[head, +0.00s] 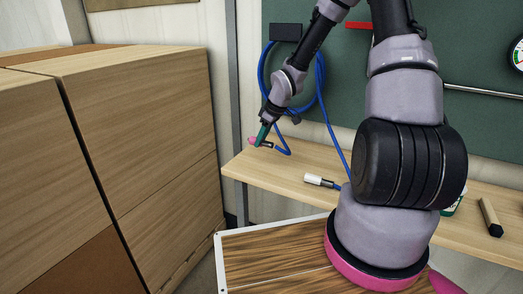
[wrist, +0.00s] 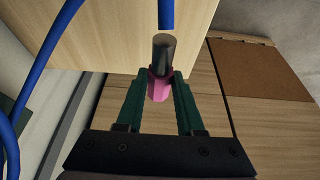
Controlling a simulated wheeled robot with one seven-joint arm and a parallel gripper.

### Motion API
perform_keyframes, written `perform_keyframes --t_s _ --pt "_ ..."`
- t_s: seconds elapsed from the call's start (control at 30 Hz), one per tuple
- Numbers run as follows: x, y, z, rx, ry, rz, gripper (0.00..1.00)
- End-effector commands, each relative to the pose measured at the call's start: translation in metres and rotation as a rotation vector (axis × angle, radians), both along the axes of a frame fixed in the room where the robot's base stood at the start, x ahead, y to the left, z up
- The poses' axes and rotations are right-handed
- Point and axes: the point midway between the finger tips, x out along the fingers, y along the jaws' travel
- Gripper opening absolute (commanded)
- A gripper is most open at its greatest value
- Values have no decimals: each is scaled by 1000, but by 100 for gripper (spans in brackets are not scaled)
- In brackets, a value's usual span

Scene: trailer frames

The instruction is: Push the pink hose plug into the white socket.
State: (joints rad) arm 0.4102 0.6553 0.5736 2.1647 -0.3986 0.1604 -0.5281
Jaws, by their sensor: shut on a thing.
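The pink hose plug (wrist: 158,86) is between the two green fingers of my gripper (wrist: 160,80), which is shut on it in the wrist view. A dark grey cylindrical end (wrist: 163,50) points away from the fingers, and a blue hose (wrist: 166,14) lies in line beyond it. In the head view my gripper (head: 262,135) is low at the left end of the wooden shelf, with the pink plug (head: 252,141) at its tip. The white socket (head: 319,181) lies on the shelf to the right, on a blue hose. I cannot tell whether the plug touches the shelf.
The wooden shelf (head: 300,160) has free room between my gripper and the socket. Blue hose loops (head: 262,70) hang from a dark box on the green board (head: 345,90). Wooden crates (head: 140,120) stand at the left. A dark-ended block (head: 490,217) lies at the right.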

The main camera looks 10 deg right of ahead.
Motion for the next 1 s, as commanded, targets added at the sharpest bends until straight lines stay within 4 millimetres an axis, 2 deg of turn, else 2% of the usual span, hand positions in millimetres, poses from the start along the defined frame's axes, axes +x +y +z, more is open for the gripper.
perform_keyframes --t_s 0.17,0.57,0.67,0.77,1.0 --pt "0 0 8 0 0 1 0" --pt "-3 -1 5 -3 1 -32 0" --pt "-8 -7 -1 -5 0 -126 0" --pt "-15 -21 -10 -5 0 -297 0" --pt "-24 -72 -16 -3 -2 -712 0"
